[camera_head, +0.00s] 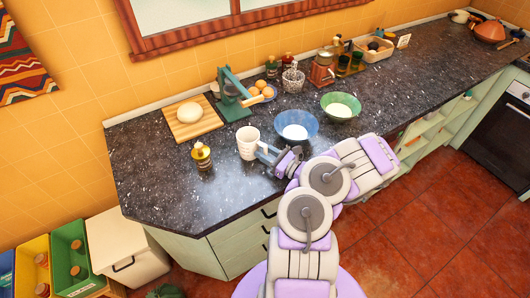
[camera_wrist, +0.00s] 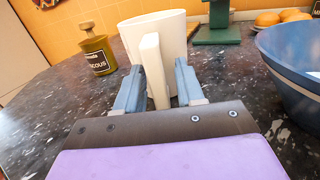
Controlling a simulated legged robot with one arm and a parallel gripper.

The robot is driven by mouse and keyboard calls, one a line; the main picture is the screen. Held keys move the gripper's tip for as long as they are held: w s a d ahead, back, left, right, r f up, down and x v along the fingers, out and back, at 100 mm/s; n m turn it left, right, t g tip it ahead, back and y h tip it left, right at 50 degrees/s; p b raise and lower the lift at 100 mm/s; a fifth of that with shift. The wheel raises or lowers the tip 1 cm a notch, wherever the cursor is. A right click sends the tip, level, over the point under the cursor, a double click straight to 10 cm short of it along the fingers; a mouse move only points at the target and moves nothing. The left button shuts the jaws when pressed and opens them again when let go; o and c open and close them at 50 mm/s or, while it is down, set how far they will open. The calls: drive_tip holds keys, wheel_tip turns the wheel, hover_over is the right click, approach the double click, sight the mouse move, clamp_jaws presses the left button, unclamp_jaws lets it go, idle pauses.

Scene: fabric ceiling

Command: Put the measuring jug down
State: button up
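The white measuring jug (camera_head: 247,145) is upright at the dark countertop, left of the blue bowl. Its base appears to rest on the counter. In the wrist view the jug (camera_wrist: 172,32) fills the upper middle, with its handle (camera_wrist: 154,70) toward me. My gripper (camera_head: 264,153) is at the jug's handle side. In the wrist view my gripper's two grey fingers (camera_wrist: 160,75) stand on either side of the handle, with a narrow gap showing beside it, so they look open around it. The jug's lower part is partly hidden behind the handle and fingers.
A brass-coloured labelled pot (camera_head: 201,156) stands left of the jug. The blue bowl (camera_head: 311,126) is close on the right, with a green bowl (camera_head: 340,113) beyond. A green press (camera_head: 233,97) and wooden board (camera_head: 192,124) are behind. The front-left counter (camera_head: 185,205) is clear.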

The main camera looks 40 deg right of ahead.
drive_tip(key=shift+o, duration=1)
drive_tip(key=shift+a+r, duration=0.1)
drive_tip(key=shift+a, duration=0.5)
drive_tip(key=shift+d, duration=0.1)
drive_tip(key=shift+d, duration=0.1)
